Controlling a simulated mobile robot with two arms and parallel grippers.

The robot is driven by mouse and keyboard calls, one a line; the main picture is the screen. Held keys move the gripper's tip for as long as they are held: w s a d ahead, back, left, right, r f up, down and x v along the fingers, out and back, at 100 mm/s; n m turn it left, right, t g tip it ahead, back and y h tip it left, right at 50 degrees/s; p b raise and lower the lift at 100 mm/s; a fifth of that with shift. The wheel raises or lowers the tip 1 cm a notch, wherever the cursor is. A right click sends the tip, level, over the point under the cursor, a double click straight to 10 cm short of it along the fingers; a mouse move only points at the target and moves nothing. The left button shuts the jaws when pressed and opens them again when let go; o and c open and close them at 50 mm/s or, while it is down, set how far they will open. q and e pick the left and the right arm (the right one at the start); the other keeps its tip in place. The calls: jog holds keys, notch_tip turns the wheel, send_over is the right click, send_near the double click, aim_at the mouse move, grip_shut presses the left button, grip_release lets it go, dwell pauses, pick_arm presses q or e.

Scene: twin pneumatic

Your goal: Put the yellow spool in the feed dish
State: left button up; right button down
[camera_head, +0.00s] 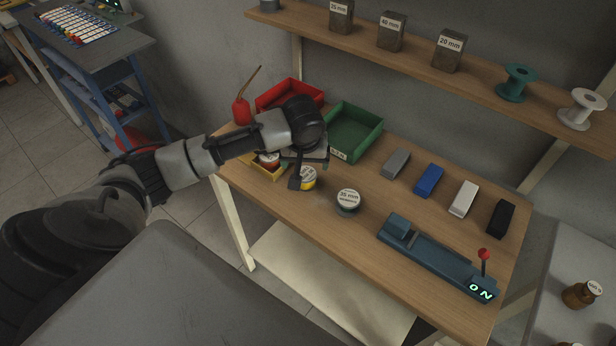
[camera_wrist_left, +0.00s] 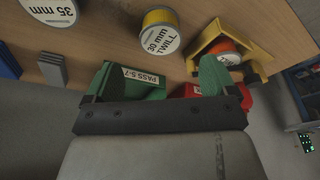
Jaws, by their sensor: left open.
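The yellow spool (camera_head: 308,181) stands on the wooden bench, with a white label on top. In the left wrist view the yellow spool (camera_wrist_left: 160,32) reads "30 mm TWILL". My left gripper (camera_head: 308,170) is open and empty, low over the bench right by the yellow spool and partly in front of it. In the left wrist view the spool lies beyond the fingertips (camera_wrist_left: 154,80), apart from them. A round grey-green piece labelled "35 mm" (camera_head: 348,202) stands to its right. I cannot tell which thing is the feed dish. My right gripper is out of view.
A red tray (camera_head: 290,95), green tray (camera_head: 352,132) and red oil can (camera_head: 241,110) stand behind. Several blocks and a blue machine (camera_head: 435,258) are at right. A shelf (camera_head: 470,72) overhangs.

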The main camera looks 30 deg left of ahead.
aim_at(306, 173)
pick_arm(q)
jog(key=p+x, duration=0.1)
jog(key=x, duration=0.7)
jog(key=shift+w+a+f, duration=0.1)
jog(key=shift+w+a, duration=0.05)
jog(key=c, duration=0.9)
jog(key=shift+c, duration=0.7)
